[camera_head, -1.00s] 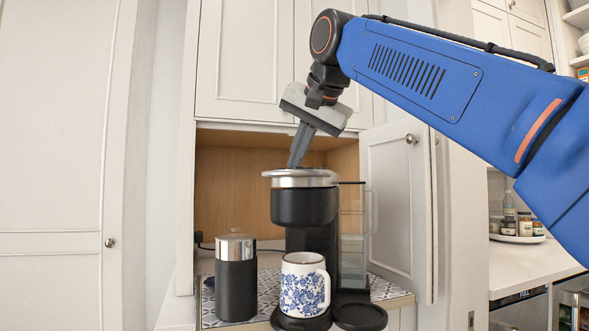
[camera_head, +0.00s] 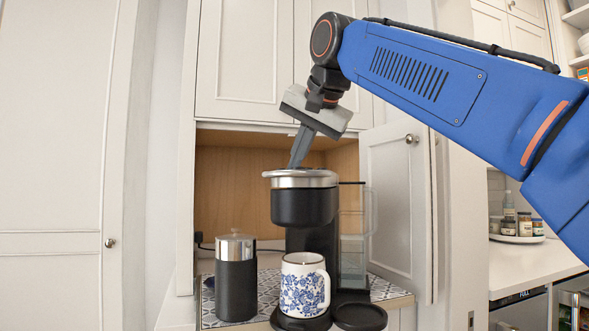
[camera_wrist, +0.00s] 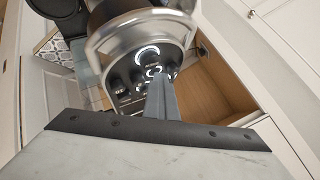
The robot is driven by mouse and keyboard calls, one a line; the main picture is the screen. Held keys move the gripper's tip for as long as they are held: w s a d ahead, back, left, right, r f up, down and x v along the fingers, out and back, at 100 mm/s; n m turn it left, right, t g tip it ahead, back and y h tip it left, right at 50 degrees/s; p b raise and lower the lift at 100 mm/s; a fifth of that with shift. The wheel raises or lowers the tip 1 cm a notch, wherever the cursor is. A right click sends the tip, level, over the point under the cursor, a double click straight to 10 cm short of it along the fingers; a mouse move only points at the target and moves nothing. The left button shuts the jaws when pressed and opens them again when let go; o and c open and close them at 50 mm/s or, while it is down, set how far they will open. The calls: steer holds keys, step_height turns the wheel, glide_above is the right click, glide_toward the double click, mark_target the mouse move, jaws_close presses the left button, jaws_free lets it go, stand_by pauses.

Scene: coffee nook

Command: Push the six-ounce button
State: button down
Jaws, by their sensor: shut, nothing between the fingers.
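The black coffee machine (camera_head: 304,207) with a silver top rim stands in the nook. In the wrist view its control panel (camera_wrist: 140,68) shows round buttons with lit white rings, inside the silver rim (camera_wrist: 104,35). My gripper (camera_head: 293,165) is shut and empty, pointing down at the machine's top. In the wrist view the shut fingers (camera_wrist: 157,84) reach over the panel and cover part of it. I cannot tell whether the tips touch a button. The button labels are too small to read surely, so I cannot single out the six-ounce button.
A blue-and-white mug (camera_head: 304,286) stands on the machine's drip base. A black canister (camera_head: 236,284) with a silver lid stands to the left. An open cabinet door (camera_head: 397,210) is at the right, and the upper cabinet (camera_head: 245,62) is behind my gripper.

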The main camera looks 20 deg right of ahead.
steer(key=shift+w+f, duration=0.1)
steer(key=shift+f, duration=0.15)
steer(key=shift+r, duration=1.5)
steer(key=shift+r, duration=2.5)
